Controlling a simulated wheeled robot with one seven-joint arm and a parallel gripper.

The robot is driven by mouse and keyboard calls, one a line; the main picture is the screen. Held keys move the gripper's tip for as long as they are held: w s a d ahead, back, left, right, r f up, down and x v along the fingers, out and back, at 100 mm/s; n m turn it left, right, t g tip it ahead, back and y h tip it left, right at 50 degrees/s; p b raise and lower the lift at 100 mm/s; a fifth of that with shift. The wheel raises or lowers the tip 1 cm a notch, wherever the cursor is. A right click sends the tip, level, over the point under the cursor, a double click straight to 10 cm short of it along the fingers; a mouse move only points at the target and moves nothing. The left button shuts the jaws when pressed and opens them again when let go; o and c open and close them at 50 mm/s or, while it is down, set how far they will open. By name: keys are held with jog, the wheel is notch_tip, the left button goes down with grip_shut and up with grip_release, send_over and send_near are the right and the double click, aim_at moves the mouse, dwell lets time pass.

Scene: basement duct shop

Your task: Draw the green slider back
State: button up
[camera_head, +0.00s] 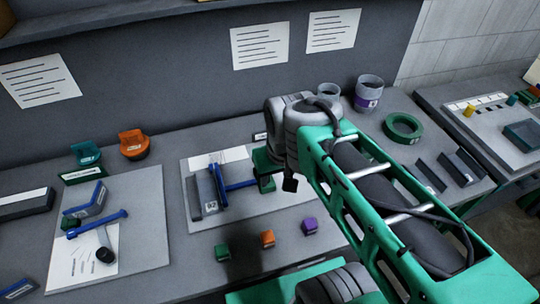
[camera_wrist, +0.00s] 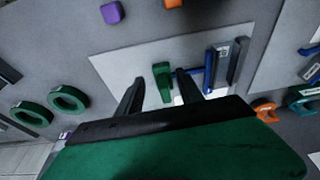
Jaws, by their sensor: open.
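The green slider (camera_wrist: 162,82) shows in the wrist view as an upright green block on a pale board (camera_wrist: 120,72). It appears between the two dark fingers of my gripper (camera_wrist: 159,76), which are apart, with nothing held between them. I cannot tell how far the fingertips are above the slider. In the head view my gripper hangs over the right part of the middle board (camera_head: 240,211), and a green piece that looks like the slider (camera_head: 267,185) shows just below it. My wrist hides much of that area.
A grey block with a blue bar (camera_head: 210,192) stands left of the slider. Green (camera_head: 222,252), orange (camera_head: 267,238) and purple (camera_head: 309,226) blocks lie in front of the board. A green ring (camera_head: 403,128) and cups (camera_head: 368,93) stand at the back right. Another board (camera_head: 138,243) lies at left.

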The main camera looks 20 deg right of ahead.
jog(key=w+f+g, duration=0.1)
jog(key=w, duration=0.2)
jog(key=w+f+g+p, duration=0.1)
jog(key=w, duration=0.3)
jog(key=w+f+g+p, duration=0.1)
jog(key=w, duration=0.3)
jog(key=shift+w+d+f, duration=0.15)
jog(key=shift+f, duration=0.25)
notch_tip(320, 180, down, 8)
jog(key=shift+r+p, duration=0.1)
jog(key=shift+p, duration=0.45)
jog(key=shift+c, duration=0.5)
grip_shut()
